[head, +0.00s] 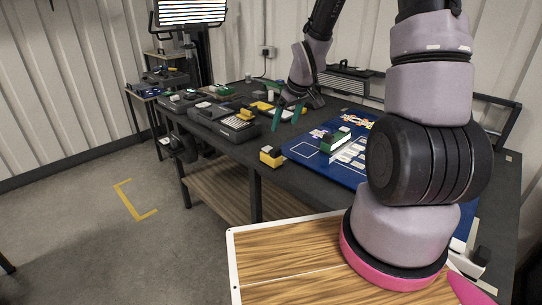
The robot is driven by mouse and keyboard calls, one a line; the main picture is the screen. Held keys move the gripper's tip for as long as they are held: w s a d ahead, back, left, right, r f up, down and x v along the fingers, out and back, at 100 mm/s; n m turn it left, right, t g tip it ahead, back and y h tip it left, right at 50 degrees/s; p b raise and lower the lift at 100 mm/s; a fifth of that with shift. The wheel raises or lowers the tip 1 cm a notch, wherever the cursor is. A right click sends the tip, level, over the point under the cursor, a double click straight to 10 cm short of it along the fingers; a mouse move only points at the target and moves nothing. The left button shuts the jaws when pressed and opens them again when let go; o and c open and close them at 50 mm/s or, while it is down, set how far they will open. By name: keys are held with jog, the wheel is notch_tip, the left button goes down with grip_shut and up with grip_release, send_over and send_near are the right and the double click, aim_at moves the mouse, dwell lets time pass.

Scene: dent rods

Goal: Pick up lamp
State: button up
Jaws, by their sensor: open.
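I cannot tell for sure which thing is the lamp. A bright black-and-white striped panel (190,12) glows on a stand at the top left. A small yellow-and-black block (271,156) sits at the table's front edge and could be a small lamp. Nothing shows between the fingers. It is above and behind the yellow-and-black block, near several small yellow and grey items.
The dark table (240,160) bears a black tray of tools (225,122) at left and a blue mat (305,150) at right. A green, white and yellow block (335,139) stands on the mat. My arm hides much of the right side.

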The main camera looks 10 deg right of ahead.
aim_at(275, 148)
jog(key=shift+n+y, duration=0.3)
jog(key=shift+n, duration=0.2)
jog(key=x, duration=1)
jog(key=shift+a+f, duration=0.3)
jog(key=shift+f, duration=0.1)
jog(key=x, duration=0.5)
jog(key=shift+s+d+f, duration=0.1)
jog(key=shift+s+f, duration=0.15)
jog(key=shift+f, duration=0.15)
grip_shut()
